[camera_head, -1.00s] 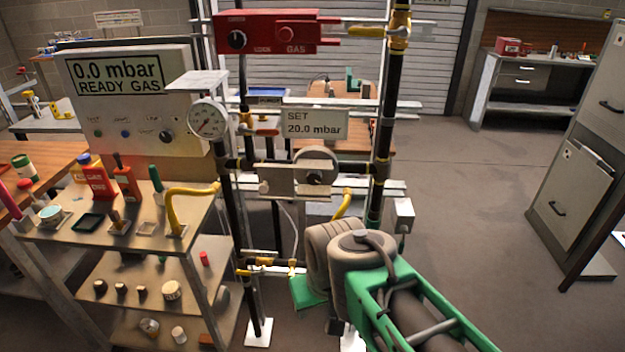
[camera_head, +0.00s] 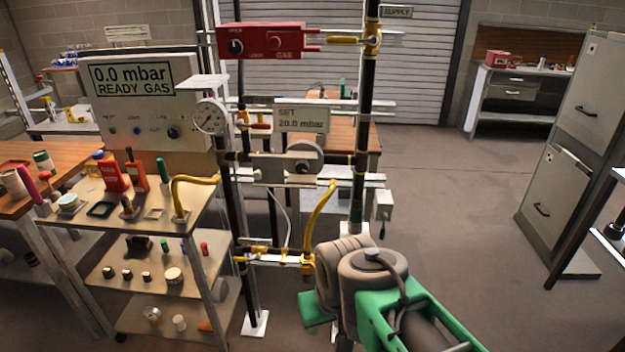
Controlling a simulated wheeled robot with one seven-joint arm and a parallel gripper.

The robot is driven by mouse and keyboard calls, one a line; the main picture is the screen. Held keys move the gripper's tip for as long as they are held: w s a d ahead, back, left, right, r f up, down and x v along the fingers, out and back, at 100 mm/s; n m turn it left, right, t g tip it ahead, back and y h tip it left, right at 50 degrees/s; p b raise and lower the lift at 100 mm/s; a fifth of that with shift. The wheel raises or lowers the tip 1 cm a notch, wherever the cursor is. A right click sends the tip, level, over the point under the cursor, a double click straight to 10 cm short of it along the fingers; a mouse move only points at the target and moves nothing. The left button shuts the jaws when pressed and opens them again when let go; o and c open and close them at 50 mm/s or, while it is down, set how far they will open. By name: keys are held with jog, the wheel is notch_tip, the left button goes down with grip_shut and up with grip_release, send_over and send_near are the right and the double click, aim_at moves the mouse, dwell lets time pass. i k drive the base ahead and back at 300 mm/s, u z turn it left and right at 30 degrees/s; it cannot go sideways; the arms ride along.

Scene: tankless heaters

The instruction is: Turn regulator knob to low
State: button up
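The regulator (camera_head: 268,168) is a pale metal body on the pipe rack, with a round grey knob (camera_head: 304,157) at its right end. The knob's exact setting cannot be read. A sign (camera_head: 301,119) reading "SET 20.0 mbar" hangs just above it. A round pressure gauge (camera_head: 210,117) is on the left pipe, and a display panel (camera_head: 130,78) reads "0.0 mbar READY GAS". My grey and green arm shows at the lower middle, below and right of the regulator and apart from the knob. My gripper's fingers do not show.
A red gas box (camera_head: 270,41) with a black dial is above the sign. A dark vertical pipe (camera_head: 362,110) stands right of the regulator. A cart (camera_head: 200,195) with several small items is left. A grey cabinet (camera_head: 560,160) is far right. The floor between is clear.

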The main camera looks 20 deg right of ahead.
aim_at(302, 166)
jog(key=z, duration=0.4)
jog(key=i, duration=0.65)
jog(key=u, duration=2.4)
